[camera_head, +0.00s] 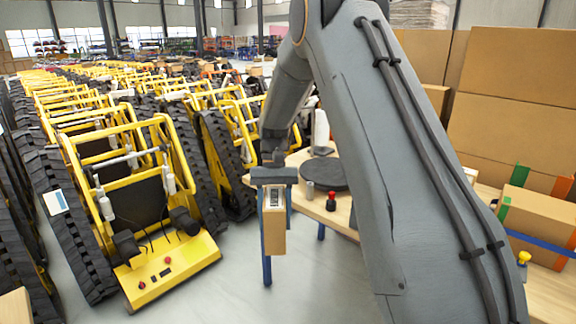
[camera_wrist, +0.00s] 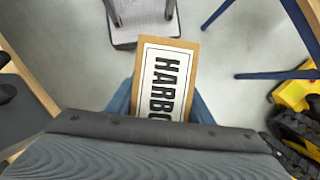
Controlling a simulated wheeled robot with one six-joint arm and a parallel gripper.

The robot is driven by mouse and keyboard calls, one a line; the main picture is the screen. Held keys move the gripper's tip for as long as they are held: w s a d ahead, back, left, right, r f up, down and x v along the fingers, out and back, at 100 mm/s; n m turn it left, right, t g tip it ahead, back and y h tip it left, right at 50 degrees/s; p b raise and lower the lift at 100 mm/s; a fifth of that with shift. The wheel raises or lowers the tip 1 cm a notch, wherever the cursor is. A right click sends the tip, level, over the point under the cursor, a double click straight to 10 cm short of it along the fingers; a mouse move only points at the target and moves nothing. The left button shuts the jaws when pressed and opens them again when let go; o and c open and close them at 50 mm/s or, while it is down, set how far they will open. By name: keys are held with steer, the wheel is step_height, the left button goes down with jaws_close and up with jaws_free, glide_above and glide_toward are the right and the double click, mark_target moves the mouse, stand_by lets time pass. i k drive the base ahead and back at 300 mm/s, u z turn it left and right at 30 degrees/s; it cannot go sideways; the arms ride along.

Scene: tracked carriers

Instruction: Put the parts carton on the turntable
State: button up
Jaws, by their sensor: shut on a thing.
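The parts carton (camera_head: 274,238) is a small brown box with a white label. My gripper (camera_head: 275,208) points down with its blue fingers shut on the carton's sides and holds it in the air over the floor, in front of the wooden table. In the wrist view the carton (camera_wrist: 148,92) sits between the fingers (camera_wrist: 160,105), its label reading "HARBO", the rest hidden by the gripper. The turntable (camera_head: 325,174) is a dark round disc on the table, right of and beyond the carton. Nothing shows on its visible top; my arm hides part of the table.
The wooden table (camera_head: 311,209) bears a red-topped button (camera_head: 331,201) and a pale cylinder (camera_head: 320,130) behind the turntable. Yellow tracked carriers (camera_head: 150,200) crowd the left. Cartons (camera_head: 538,220) stand on a bench at right. Grey floor (camera_head: 270,305) is clear in front.

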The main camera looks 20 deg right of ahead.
mark_target(331, 169)
steer(key=u, duration=0.2)
steer(key=i, duration=0.95)
steer(key=z, duration=0.4)
steer(key=i, duration=1)
steer(key=z, duration=0.15)
